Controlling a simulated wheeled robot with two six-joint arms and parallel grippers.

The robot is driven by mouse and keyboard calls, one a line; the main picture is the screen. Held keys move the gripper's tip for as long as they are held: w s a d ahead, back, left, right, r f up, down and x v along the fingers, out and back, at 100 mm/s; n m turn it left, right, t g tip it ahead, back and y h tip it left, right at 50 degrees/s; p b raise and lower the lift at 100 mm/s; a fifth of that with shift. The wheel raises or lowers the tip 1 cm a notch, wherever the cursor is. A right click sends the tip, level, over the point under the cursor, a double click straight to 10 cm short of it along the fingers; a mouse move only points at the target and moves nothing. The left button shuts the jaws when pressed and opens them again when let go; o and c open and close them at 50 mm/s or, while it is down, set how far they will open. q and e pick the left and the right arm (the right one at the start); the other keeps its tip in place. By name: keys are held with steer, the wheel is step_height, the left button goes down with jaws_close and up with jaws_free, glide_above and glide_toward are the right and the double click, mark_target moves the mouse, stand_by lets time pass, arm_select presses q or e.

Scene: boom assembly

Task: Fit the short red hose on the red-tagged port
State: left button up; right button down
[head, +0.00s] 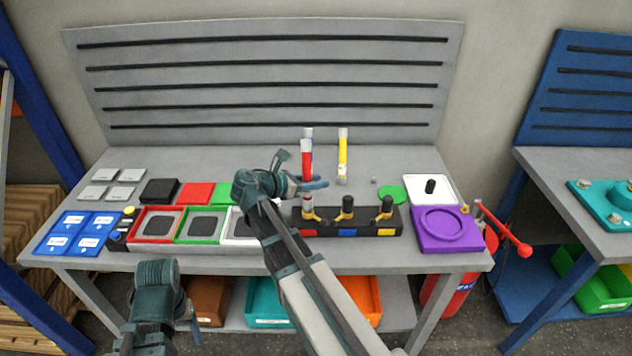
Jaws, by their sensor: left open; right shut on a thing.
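The short red hose (306,157) stands upright, with pale ends. My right gripper (305,184) is shut on it from the left, around its middle. The hose's lower end is at the left port of the black port block (328,229), above the red tag (309,232). I cannot tell whether it is seated on the port or just above it. The block's middle port (347,205) has a blue tag and its right port (387,206) a yellow tag. My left gripper (193,322) is open and empty, low in front of the bench.
A yellow hose (343,158) stands behind the block; another pale-ended piece is mostly hidden behind the red hose. Left are coloured trays (205,213) and blue cards (80,232). Right are a purple holder (447,244) and a white tray (447,195).

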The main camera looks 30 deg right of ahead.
steer(key=shift+f+b, duration=0.75)
stand_by(0.4)
steer(key=c, duration=0.5)
jaws_free()
steer(key=shift+a, duration=0.1)
steer(key=p+v, duration=0.5)
steer(key=v, duration=0.8)
steer(key=shift+a+r, duration=0.2)
steer(key=shift+a, duration=0.1)
